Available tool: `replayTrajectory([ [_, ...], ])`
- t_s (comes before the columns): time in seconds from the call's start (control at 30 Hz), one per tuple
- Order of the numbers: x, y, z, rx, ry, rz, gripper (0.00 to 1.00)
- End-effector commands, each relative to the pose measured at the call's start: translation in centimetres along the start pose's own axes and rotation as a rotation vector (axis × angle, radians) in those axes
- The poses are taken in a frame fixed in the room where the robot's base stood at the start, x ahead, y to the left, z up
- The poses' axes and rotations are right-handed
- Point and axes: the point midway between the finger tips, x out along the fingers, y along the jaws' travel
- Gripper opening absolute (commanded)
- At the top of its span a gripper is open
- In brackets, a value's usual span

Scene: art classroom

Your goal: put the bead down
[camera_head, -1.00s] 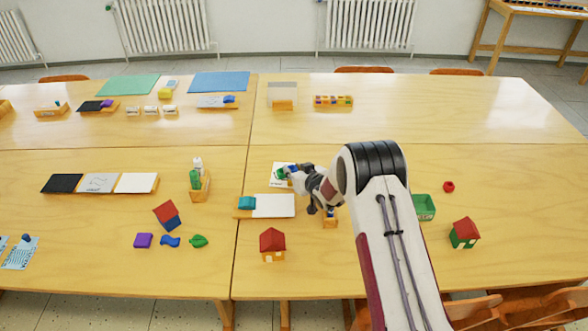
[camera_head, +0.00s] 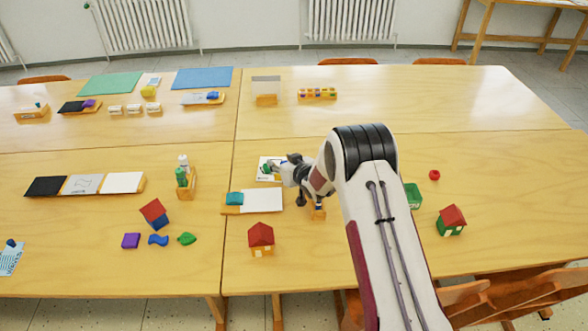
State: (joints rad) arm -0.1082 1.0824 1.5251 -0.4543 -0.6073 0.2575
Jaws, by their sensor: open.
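My gripper (camera_head: 282,167) is open at the far side of the near right table, beside a white card (camera_head: 264,176). A small green thing (camera_head: 267,168) is over the card by the fingertips; I cannot tell whether it is a bead or whether it touches them. A small round red thing (camera_head: 434,175), which looks like a bead, lies alone on the table to the right of my arm. The arm hides part of the table behind it.
A white sheet with a teal block (camera_head: 235,198), a red-roofed house (camera_head: 261,236) and a green box (camera_head: 412,195) stand near the arm. Another red-roofed house (camera_head: 451,219) is at right. Clear tabletop (camera_head: 500,165) lies beyond it.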

Motion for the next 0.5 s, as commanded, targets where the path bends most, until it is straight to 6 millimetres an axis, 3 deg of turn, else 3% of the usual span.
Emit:
replayTrajectory([
  [0.5,-4.8,0.1,0.0,-0.001,0.000,0.001,0.41],
])
